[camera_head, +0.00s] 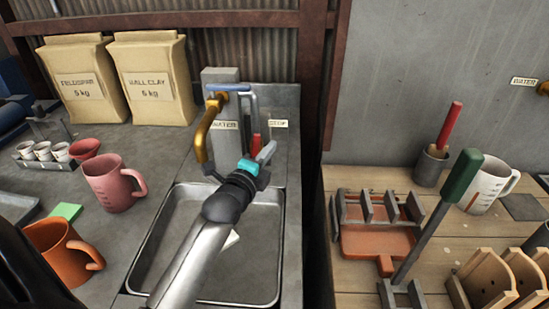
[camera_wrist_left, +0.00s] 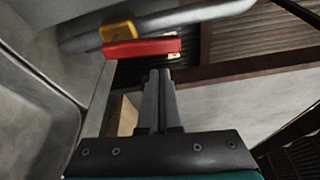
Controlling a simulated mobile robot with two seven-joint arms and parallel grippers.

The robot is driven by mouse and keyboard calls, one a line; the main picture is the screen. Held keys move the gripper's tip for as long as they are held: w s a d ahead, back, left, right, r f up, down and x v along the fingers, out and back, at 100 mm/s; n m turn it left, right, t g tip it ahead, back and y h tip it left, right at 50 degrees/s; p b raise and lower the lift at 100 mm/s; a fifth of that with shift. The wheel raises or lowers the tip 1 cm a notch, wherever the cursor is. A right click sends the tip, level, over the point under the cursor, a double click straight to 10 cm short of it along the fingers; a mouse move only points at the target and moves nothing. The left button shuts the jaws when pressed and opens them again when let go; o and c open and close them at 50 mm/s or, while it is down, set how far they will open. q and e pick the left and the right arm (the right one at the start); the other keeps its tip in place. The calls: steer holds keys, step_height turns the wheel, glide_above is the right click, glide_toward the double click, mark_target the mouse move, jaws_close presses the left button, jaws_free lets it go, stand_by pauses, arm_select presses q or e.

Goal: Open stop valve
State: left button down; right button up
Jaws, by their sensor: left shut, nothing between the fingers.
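The stop valve's red lever (camera_head: 256,141) stands roughly upright beside the "STOP" label (camera_head: 278,123), right of the grey water post (camera_head: 220,105). In the left wrist view the red lever (camera_wrist_left: 142,48) lies beside a yellow fitting (camera_wrist_left: 118,27) and a grey pipe (camera_wrist_left: 165,20). My left gripper (camera_head: 268,150) is over the back of the sink, close in front of the lever. Its fingers (camera_wrist_left: 158,75) are shut and empty, with tips just below the lever in the wrist view. I cannot tell whether they touch it. My right gripper is not in view.
A brass spout (camera_head: 202,130) and a blue tap handle (camera_head: 229,87) are left of the lever. The metal sink (camera_head: 272,245) lies below my left arm. Pink (camera_head: 112,185) and orange (camera_head: 60,250) mugs stand left; a wooden workbench (camera_head: 350,180) is right.

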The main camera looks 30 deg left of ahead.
arm_select(q)
steer(key=shift+s+a+r, duration=0.15)
steer(key=shift+s+a, duration=0.3)
steer(key=shift+a, duration=0.25)
steer(key=shift+a, duration=0.15)
steer(key=shift+s+a+r+n+p, duration=0.1)
steer(key=shift+s+a+n+p, duration=0.15)
steer(key=shift+a+n+p, duration=0.15)
steer(key=shift+d, duration=0.1)
